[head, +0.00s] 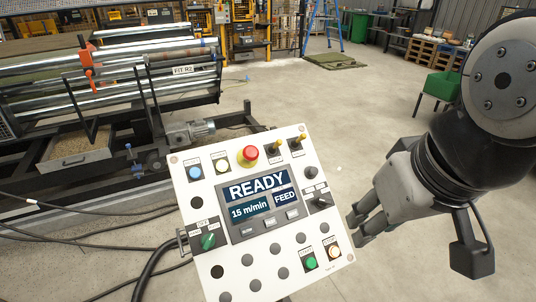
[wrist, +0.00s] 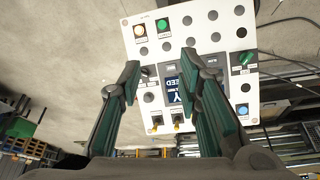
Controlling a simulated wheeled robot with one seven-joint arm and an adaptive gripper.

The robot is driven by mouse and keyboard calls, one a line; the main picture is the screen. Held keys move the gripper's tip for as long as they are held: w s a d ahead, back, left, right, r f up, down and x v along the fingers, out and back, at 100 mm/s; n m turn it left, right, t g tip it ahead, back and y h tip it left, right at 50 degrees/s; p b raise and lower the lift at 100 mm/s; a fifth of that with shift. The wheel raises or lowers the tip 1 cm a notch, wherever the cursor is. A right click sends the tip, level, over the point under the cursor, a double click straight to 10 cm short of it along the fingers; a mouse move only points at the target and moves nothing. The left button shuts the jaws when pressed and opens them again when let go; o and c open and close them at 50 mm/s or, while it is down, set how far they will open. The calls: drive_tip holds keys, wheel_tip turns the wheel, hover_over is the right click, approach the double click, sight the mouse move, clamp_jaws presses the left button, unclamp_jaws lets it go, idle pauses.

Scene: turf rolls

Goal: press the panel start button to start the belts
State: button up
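The white control panel (head: 180,190) stands in the middle of the head view, its screen (head: 258,200) reading READY, 15 m/min and FEED. A green button (head: 310,263) sits near its lower right corner, beside a pale lit button (head: 334,252). The small labels above them are hard to read. In the wrist view the green button (wrist: 166,49) and an orange-lit button (wrist: 162,25) appear beyond the fingertips. My gripper (head: 358,228) is just right of the panel; in the wrist view its two fingers (wrist: 161,62) are apart with nothing held.
The panel also carries a red mushroom button (head: 249,154), a green selector knob (head: 208,240), toggles and blue and yellow lamps. A roller machine (head: 110,80) stands behind at left. Cables lie on the floor at left.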

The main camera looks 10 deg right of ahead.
clamp_jaws()
idle(1.1)
